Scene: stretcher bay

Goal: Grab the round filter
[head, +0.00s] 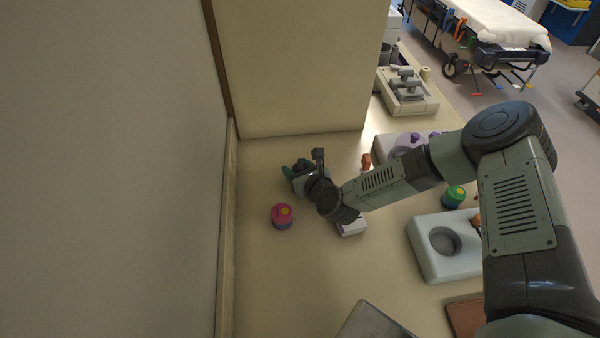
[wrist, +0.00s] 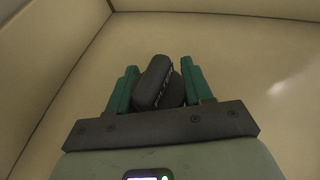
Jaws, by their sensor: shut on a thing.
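My gripper (wrist: 160,68) is shut on a dark grey, rounded thing with pale lettering on its side, which looks like the round filter (wrist: 153,84). It sits between the two green fingers in the wrist view, and a second dark rounded part shows just behind it. In the head view my gripper (head: 293,172) is over the far left of the counter, near the corner by the beige panel. The filter cannot be made out there. The wrist view shows bare beige surface beyond the fingers.
A white block with a round hollow (head: 425,262), a green pot (head: 455,196) and a grey tray (head: 375,322) are to the right and front. A wall borders the left.

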